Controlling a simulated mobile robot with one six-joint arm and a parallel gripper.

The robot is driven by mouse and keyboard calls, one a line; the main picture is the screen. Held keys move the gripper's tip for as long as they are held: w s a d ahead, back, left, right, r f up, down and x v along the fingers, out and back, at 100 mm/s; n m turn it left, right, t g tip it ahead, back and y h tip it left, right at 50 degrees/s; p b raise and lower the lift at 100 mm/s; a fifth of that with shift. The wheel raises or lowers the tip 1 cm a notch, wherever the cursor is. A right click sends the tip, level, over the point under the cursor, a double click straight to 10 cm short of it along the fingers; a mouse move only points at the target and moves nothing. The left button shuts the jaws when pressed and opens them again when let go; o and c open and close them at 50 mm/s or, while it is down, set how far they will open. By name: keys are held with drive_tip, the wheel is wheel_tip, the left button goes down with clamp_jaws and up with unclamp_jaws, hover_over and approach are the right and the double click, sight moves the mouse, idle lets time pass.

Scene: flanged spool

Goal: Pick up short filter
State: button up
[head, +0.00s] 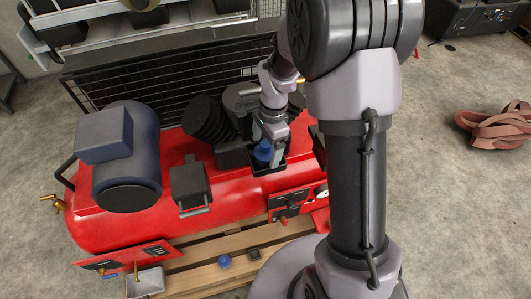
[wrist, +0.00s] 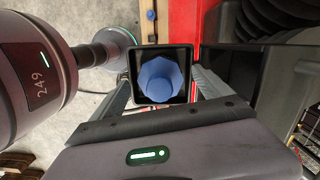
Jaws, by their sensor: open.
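A blue faceted piece (wrist: 160,78), which looks like the short filter, sits inside a black square open box (wrist: 134,66) in the wrist view. In the head view the blue piece (head: 263,150) shows in the black box (head: 267,171) on top of the red compressor, partly hidden by my gripper. My gripper (head: 273,150) points down at the box. In the wrist view its fingers are apart, one on each side of the blue piece, with nothing held. I cannot tell how deep the fingertips reach.
The red compressor tank (head: 110,228) carries a dark blue motor (head: 120,150) and black ribbed parts (head: 207,120) close to my gripper. A wooden pallet (head: 205,280) below holds a small blue part (head: 225,261) and a dark part (head: 254,254). Brown straps (head: 497,128) lie on the floor at right.

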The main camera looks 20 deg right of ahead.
drive_tip(key=shift+f, duration=0.25)
drive_tip(key=c, duration=1.5)
drive_tip(key=shift+o, duration=0.2)
drive_tip(key=shift+r, duration=0.1)
